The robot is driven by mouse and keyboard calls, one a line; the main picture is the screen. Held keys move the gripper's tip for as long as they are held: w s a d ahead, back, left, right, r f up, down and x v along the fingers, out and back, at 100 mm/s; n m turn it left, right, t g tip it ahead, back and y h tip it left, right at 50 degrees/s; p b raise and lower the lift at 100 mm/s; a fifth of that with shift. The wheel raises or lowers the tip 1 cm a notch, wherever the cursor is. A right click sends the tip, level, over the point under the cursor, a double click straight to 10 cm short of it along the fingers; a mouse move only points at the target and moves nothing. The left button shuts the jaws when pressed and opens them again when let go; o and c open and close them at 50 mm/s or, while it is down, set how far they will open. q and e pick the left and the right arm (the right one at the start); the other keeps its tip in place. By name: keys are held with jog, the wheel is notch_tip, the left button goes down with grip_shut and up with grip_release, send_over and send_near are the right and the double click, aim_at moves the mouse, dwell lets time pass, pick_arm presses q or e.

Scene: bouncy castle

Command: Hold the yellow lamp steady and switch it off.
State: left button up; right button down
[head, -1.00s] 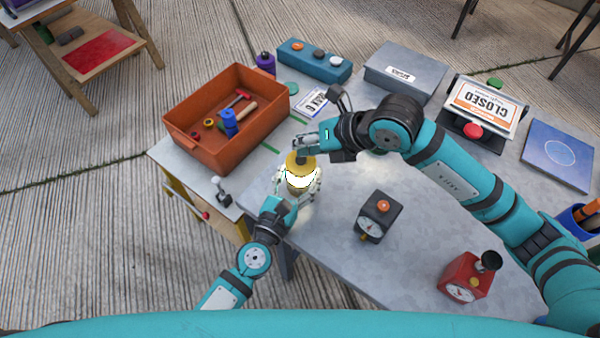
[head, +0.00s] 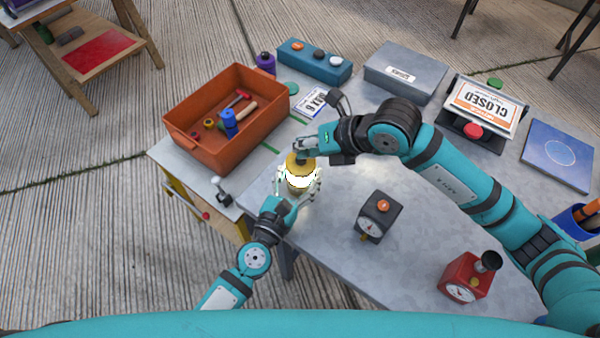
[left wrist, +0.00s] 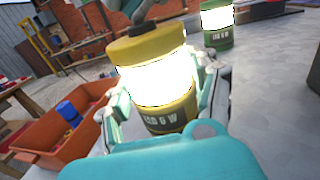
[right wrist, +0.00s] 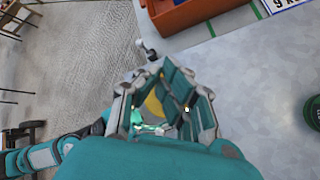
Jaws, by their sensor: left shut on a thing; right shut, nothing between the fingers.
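The yellow lamp (head: 300,170) stands upright at the table's near left edge, its band glowing white. In the left wrist view the lamp (left wrist: 152,50) shows a yellow cap with a dark knob (left wrist: 142,28) on top. My left gripper (head: 298,188) is shut around the lamp's body, a finger on each side (left wrist: 165,100). My right gripper (head: 303,150) is shut and empty, pointing down at the lamp's top; whether it touches the knob is unclear. In the right wrist view its fingers (right wrist: 168,100) hide most of the yellow cap (right wrist: 154,104).
A lit green lamp (left wrist: 217,25) stands close by, mostly hidden under my right arm in the head view. An orange bin (head: 205,150) with tools sits behind left. A black timer (head: 378,215) and a red timer (head: 468,275) stand to the right.

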dwell(0.7)
jog(key=shift+r, duration=0.4)
jog(key=shift+r, duration=0.1)
pick_arm(q)
jog(key=o, duration=1.6)
jog(key=shift+c, duration=0.2)
pick_arm(e)
notch_tip(320, 180, up, 6)
jog(key=shift+f, duration=0.1)
pick_arm(q)
jog(key=v, duration=1.2)
